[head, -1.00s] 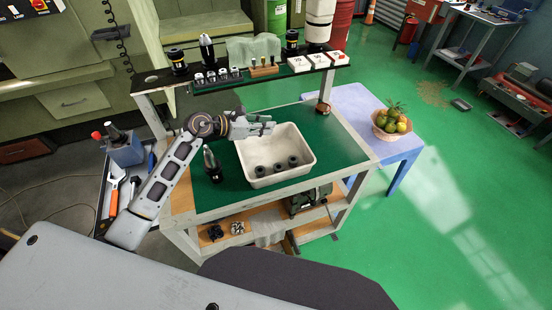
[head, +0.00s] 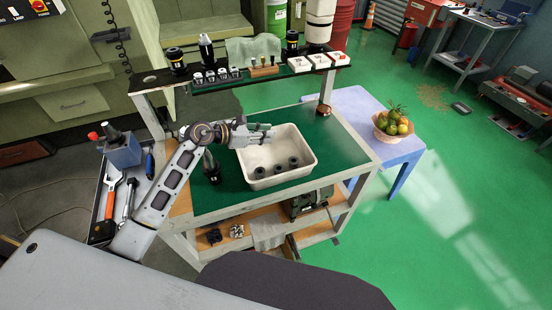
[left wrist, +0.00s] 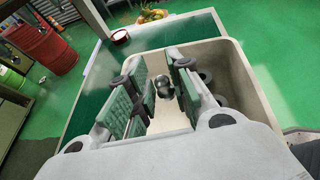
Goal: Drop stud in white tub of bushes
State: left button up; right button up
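The white tub (head: 308,166) stands on the green top of the cart. Several dark round bushes (head: 278,168) lie on its floor; they also show at the right in the left wrist view (left wrist: 222,99). My left gripper (head: 268,131) is over the back left part of the tub, pointing right. In the left wrist view its green-padded fingers (left wrist: 158,85) stand on either side of the small dark metal stud (left wrist: 162,90), apparently gripping it. The stud is hidden in the head view. My right gripper is in neither view.
A dark tool holder (head: 211,168) stands left of the tub, partly behind my arm. A raised shelf (head: 205,85) with holders and white boxes runs along the back. A copper-coloured round container (head: 324,109) is at the back right. The green top right of the tub is clear.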

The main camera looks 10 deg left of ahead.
pick_arm(q)
jog(key=o, duration=0.4)
jog(key=shift+r, duration=0.15)
jog(key=shift+r, duration=4.85)
